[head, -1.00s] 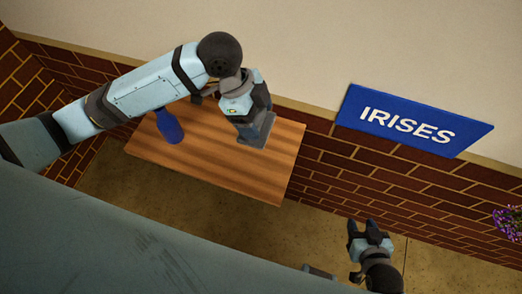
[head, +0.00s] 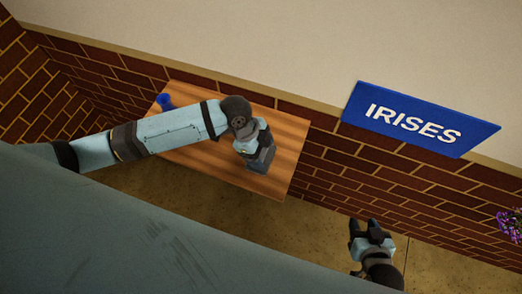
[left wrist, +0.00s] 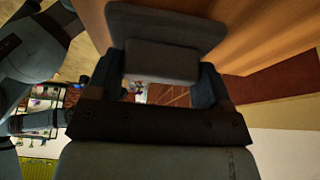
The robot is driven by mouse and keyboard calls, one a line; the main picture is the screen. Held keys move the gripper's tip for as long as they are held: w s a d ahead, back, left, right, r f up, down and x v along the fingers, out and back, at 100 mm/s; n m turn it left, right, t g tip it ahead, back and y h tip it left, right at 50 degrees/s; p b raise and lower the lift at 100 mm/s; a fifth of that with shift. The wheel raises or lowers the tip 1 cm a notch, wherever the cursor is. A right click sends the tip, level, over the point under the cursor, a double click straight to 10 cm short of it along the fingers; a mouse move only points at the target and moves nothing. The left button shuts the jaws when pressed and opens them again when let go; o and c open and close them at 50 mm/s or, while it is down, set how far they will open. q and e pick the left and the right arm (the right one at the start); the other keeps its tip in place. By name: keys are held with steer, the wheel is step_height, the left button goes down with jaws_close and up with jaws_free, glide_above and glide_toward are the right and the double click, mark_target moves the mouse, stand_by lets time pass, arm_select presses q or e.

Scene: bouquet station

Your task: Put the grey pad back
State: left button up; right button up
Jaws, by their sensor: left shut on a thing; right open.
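The grey pad (head: 263,161) is held by my left gripper (head: 258,150), over the right part of the wooden table (head: 285,160) in the head view. My left gripper is shut on the pad. In the left wrist view the pad (left wrist: 165,24) fills the upper middle, with its grey block between my fingers. I cannot tell whether the pad touches the table. My right gripper (head: 371,229) is open and empty, away from the table at the lower right.
A blue vase (head: 164,101) stands at the table's left end, its lower part hidden behind my left arm. A blue IRISES sign (head: 415,120) is on the wall to the right. Purple flowers (head: 511,222) show at the right edge. The table's right end looks clear.

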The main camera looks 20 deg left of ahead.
arm_select(q)
steer(key=shift+f, duration=0.55)
steer(key=shift+f, duration=0.15)
steer(key=o, duration=0.8)
steer(key=shift+o, duration=0.2)
steer(key=v, duration=1.2)
